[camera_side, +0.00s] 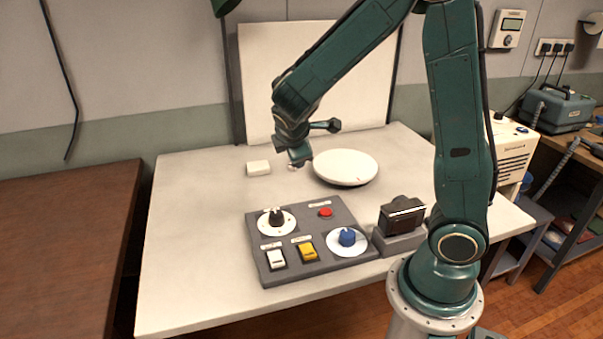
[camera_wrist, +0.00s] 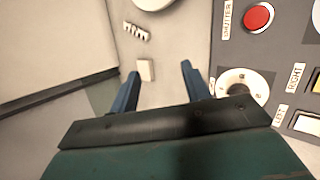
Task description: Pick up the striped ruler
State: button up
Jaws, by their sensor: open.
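No long ruler shows clearly. A small pale piece with dark stripes (camera_wrist: 136,32) lies on the table in the wrist view, between the white disc and a small white block (camera_wrist: 146,70); it may be the striped ruler. In the side view it is mostly hidden by my gripper (camera_side: 300,157), which hangs over the table between the white block (camera_side: 258,168) and the white disc (camera_side: 346,167). In the wrist view my gripper (camera_wrist: 160,82) has its two fingers spread apart. The white block shows between and beyond the fingertips. Nothing is held.
A grey control panel (camera_side: 297,276) with knobs, switches and a red button (camera_side: 325,212) lies at the front of the white table (camera_side: 185,270). A dark device (camera_side: 402,216) stands in a grey holder beside it. A white board (camera_side: 345,100) rises behind. The table's left side is clear.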

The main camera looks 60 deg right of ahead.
jog(key=w+d+f+n+h, duration=0.1)
jog(key=w+f+n, duration=0.1)
jog(key=f+n, duration=0.1)
jog(key=w+d+f+n+h, duration=0.2)
jog(key=f+n, duration=0.1)
jog(key=n, duration=0.1)
jog(key=w+d+f+n+h, duration=0.1)
jog(key=d+f+n, duration=0.1)
jog(key=f+n, duration=0.1)
jog(key=shift+w+f+t+h, duration=0.15)
jog(key=shift+w+t+h, duration=0.15)
jog(key=shift+w+h, duration=0.1)
jog(key=shift+w+d+f+n+h, duration=0.1)
jog(key=shift+w+f+n+h, duration=0.2)
jog(key=shift+n, duration=0.35)
jog(key=shift+w+d+f+n, duration=0.1)
jog(key=shift+f+n, duration=0.3)
jog(key=shift+n, duration=0.25)
jog(key=shift+x, duration=4.3)
jog(key=shift+d, duration=0.1)
jog(key=shift+x, duration=2.5)
jog(key=shift+r, duration=0.1)
